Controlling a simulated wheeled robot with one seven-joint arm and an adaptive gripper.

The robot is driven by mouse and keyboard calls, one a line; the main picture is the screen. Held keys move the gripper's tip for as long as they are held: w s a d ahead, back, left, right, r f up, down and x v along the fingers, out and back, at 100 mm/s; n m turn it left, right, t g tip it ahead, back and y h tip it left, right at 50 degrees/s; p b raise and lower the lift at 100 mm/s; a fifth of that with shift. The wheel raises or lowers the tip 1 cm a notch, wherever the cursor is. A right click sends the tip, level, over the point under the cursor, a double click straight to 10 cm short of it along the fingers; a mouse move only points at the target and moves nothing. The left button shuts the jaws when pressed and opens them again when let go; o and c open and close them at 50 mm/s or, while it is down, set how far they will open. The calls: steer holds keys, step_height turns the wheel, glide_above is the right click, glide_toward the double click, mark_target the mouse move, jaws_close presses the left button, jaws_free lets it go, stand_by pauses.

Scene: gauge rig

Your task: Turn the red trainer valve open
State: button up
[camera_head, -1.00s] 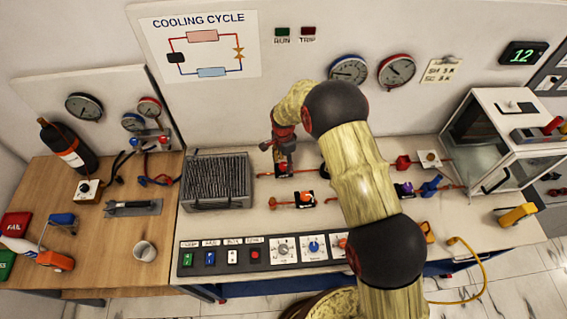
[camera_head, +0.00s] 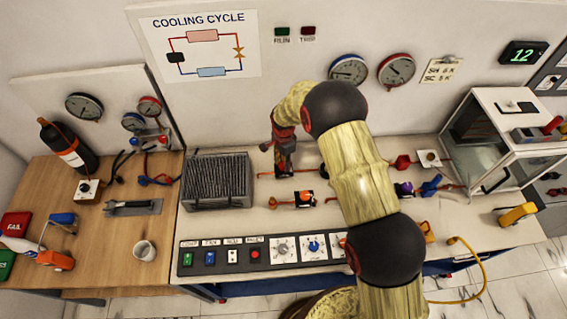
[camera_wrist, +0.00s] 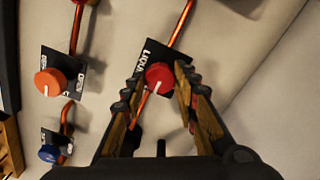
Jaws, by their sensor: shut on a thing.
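The red trainer valve knob (camera_wrist: 159,76) sits on a black plate with white lettering, partly covered, in the wrist view. It has a pale mark pointing down and slightly left. My gripper (camera_wrist: 162,82) has one finger on each side of the knob and is shut on it. In the head view my gripper (camera_head: 284,158) reaches down to the back pipe on the bench, right of the finned unit. There the red knob is mostly hidden by the fingers.
An orange knob (camera_wrist: 50,82) and a blue knob (camera_wrist: 48,153) sit left of my gripper in the wrist view. In the head view the finned unit (camera_head: 217,181) stands to the left, and a glass-sided cabinet (camera_head: 490,145) to the right.

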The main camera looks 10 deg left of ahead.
steer(key=shift+c, duration=1)
steer(key=n+b, duration=0.2)
steer(key=n, duration=0.1)
steer(key=shift+f+n, duration=0.1)
steer(key=shift+n, duration=0.2)
steer(key=n+b, duration=0.2)
steer(key=n, duration=0.3)
steer(key=shift+b, duration=0.4)
steer(key=n+b, duration=0.1)
steer(key=n, duration=0.4)
steer(key=shift+n+b, duration=0.55)
steer(key=shift+n, duration=1.55)
steer(key=shift+w, duration=0.1)
steer(key=o, duration=1.2)
steer(key=shift+c, duration=0.2)
